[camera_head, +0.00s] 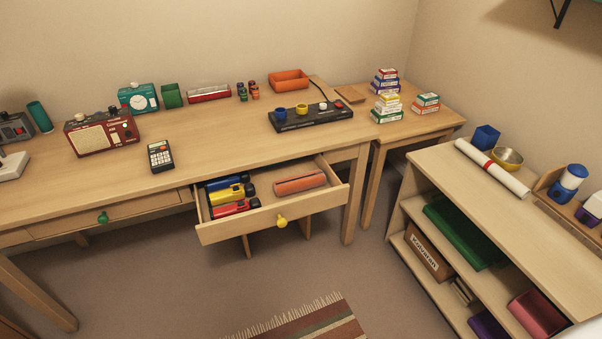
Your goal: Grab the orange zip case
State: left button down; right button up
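The orange zip case (300,182) looks like a salmon-orange roll and lies in the right part of an open desk drawer (316,205). The drawer has a yellow knob (281,222) on its front and is pulled well out from under the desk. Several staplers or similar tools, blue (228,182), yellow (231,193) and red (235,208), lie in the left part of the same drawer. An orange tray (288,80) also stands on the desk at the back. Neither of my grippers shows in the head view.
The desk (205,135) holds a calculator (160,156), a red radio (101,132) and a black stand with cups (310,116). A closed drawer with a green knob (103,217) is at left. A low shelf (475,195) stands at right. A striped rug (305,325) lies on open floor.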

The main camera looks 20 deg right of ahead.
aim_at(296, 183)
jog(key=z, duration=0.8)
jog(key=k, duration=1.05)
jog(key=z, duration=1.6)
jog(key=i, duration=0.55)
jog(key=u, duration=0.4)
jog(key=i, duration=1.8)
jog(key=u, duration=1.85)
jog(key=i, duration=0.9)
jog(key=u, duration=0.65)
jog(key=i, duration=0.45)
jog(key=u, duration=0.05)
